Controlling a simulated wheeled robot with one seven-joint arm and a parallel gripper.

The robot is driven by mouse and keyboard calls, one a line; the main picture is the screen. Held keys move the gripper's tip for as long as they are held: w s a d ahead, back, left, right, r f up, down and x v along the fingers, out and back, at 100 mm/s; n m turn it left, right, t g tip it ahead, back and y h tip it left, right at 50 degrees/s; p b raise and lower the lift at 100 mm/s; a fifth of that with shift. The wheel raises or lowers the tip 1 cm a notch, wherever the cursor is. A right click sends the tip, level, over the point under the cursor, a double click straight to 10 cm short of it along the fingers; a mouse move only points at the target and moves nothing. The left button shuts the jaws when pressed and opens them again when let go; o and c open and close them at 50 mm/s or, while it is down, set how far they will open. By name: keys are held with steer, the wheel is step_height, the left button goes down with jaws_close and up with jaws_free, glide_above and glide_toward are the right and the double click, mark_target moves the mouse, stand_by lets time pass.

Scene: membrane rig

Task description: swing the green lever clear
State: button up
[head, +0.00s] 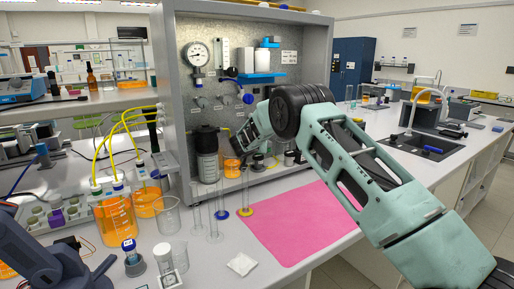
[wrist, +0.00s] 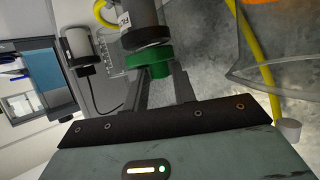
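The green lever (wrist: 148,58) shows in the wrist view as a round green piece, with a lower part reaching down between my fingertips. It sits against the end of a dark grey cylindrical body with a white label. My gripper (wrist: 162,75) has its two fingers apart, one on each side of the green part. I cannot tell whether they touch it. In the head view my arm reaches into the grey metal rig (head: 330,45), and my fingers and the green lever are hidden behind my wrist.
In the head view, glass cylinders (head: 213,222) stand in front of the rig beside a pink mat (head: 290,220). Orange-filled beakers (head: 115,218) with yellow tubes stand at left. In the wrist view, a yellow tube (wrist: 258,60) and a clear vessel (wrist: 285,50) are close at right.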

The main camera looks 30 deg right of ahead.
jaws_close()
steer(key=shift+f+b, duration=0.15)
steer(key=shift+b, duration=0.35)
steer(key=b, duration=0.2)
steer(key=shift+f+b, duration=0.15)
steer(key=shift+b, duration=0.25)
steer(key=shift+d+n+y+b, duration=0.1)
steer(key=shift+n+y+b, duration=0.2)
steer(key=shift+b, duration=0.3)
steer(key=b, duration=0.3)
steer(key=shift+s+n+t+y+b, duration=0.25)
steer(key=shift+n+t+y+b, duration=0.05)
steer(key=shift+t+b, duration=0.1)
steer(key=shift+s+b, duration=0.1)
steer(key=shift+b, duration=0.5)
steer(key=shift+r, duration=0.3)
